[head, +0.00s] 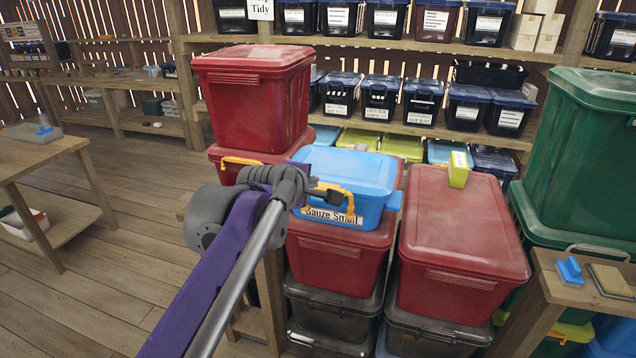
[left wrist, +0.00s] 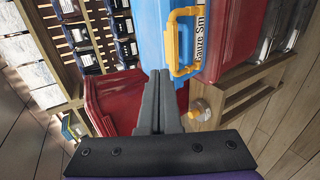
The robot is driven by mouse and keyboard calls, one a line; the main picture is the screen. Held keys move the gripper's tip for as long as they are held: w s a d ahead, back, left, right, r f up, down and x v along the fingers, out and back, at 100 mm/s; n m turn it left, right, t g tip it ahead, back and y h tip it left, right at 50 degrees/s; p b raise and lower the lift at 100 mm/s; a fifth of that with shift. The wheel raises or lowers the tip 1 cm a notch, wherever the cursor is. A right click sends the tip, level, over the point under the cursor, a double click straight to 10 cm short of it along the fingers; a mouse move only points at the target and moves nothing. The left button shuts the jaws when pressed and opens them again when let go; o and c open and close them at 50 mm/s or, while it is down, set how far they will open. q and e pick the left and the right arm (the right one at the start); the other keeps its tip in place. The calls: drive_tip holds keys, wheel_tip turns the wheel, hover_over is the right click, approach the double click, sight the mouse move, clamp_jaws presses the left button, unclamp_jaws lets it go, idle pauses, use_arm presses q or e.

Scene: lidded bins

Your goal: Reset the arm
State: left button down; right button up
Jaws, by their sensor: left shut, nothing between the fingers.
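My left arm comes in from the lower left in the head view, with a purple link and a grey wrist. My left gripper (head: 322,189) is shut and empty. It is in front of the blue bin (head: 376,171) labelled "Gauze Small", near its yellow handle (head: 345,197). In the left wrist view the closed fingers (left wrist: 158,85) point toward the blue bin (left wrist: 150,35) and its yellow handle (left wrist: 177,42). I cannot tell whether they touch it. The blue bin sits on a red bin (head: 335,262). My right gripper is not in view.
Stacked red bins (head: 252,105) stand behind on the left and a large red bin (head: 462,235) on the right. Green bins (head: 590,150) and a small wooden table (head: 560,290) are at the far right. Shelves hold several dark lidded bins. Open floor (head: 105,240) lies to the left.

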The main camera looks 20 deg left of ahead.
use_arm(q)
drive_tip(key=s+f+m+g, duration=0.7)
drive_tip(key=s+f+m, duration=1)
drive_tip(key=s+f, duration=1.2)
drive_tip(key=s, duration=0.3)
drive_tip(key=shift+m+p, duration=0.3)
drive_tip(key=shift+p, duration=0.1)
